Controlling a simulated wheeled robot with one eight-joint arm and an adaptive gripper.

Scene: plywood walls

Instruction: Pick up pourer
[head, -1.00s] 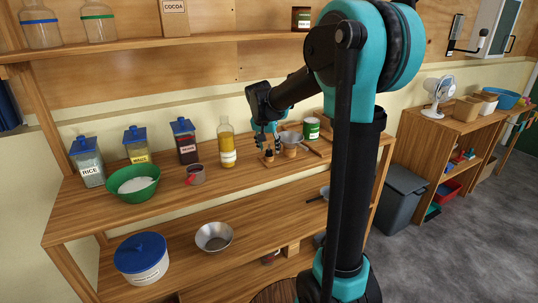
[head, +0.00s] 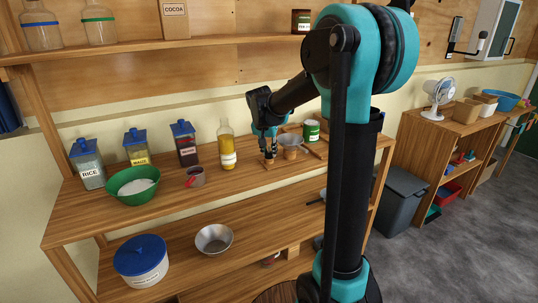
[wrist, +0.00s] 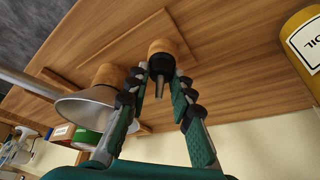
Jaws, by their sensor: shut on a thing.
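The pourer (wrist: 163,62) has a wooden cork-like base, a black collar and a thin metal spout; in the wrist view it sits between my fingertips. My gripper (wrist: 159,70) is shut on it, with one finger on each side near the collar. In the head view my gripper (head: 269,151) points down over the small wooden tray (head: 285,161) on the counter, and the fingers mostly hide the pourer. I cannot tell whether its base still touches the tray.
A metal funnel (wrist: 88,108) in a wooden holder stands close beside my gripper. An oil bottle (head: 227,146) stands to the left, with a cup (head: 195,176) and green bowl (head: 132,184) farther left. A green can (head: 311,131) stands behind right. A shelf (head: 150,57) runs above.

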